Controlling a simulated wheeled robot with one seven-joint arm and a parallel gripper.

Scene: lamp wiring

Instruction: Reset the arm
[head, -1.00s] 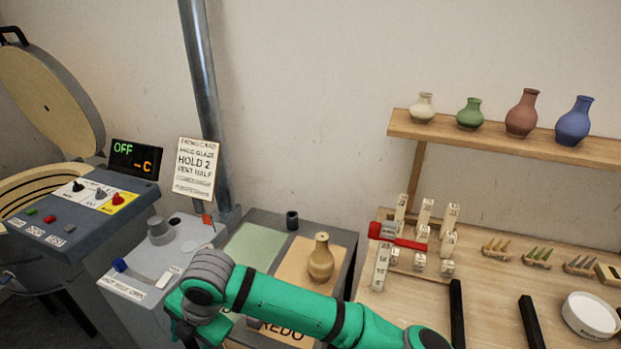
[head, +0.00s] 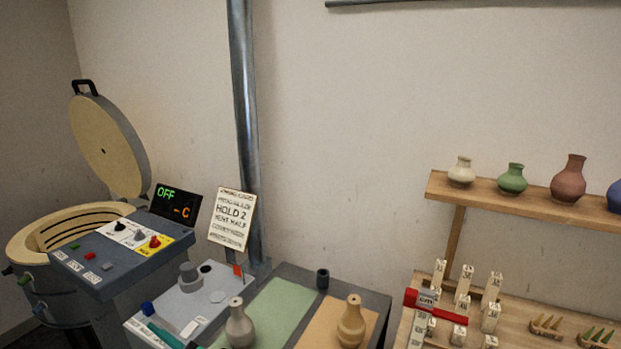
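My gripper is not in view. A pale grey-beige vase (head: 240,328) stands upright on the green mat (head: 277,308). A tan vase (head: 351,325) stands upright on the orange-tan mat (head: 318,325) to its right. Neither visible part of these vases is touched by my arm.
The kiln (head: 68,218) at left has its lid (head: 108,145) raised; its display (head: 176,204) reads OFF. A vertical pipe (head: 244,130) and a firing card (head: 231,220) stand behind. At right are a shelf of vases (head: 535,194) and a rack of labelled pieces (head: 462,305).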

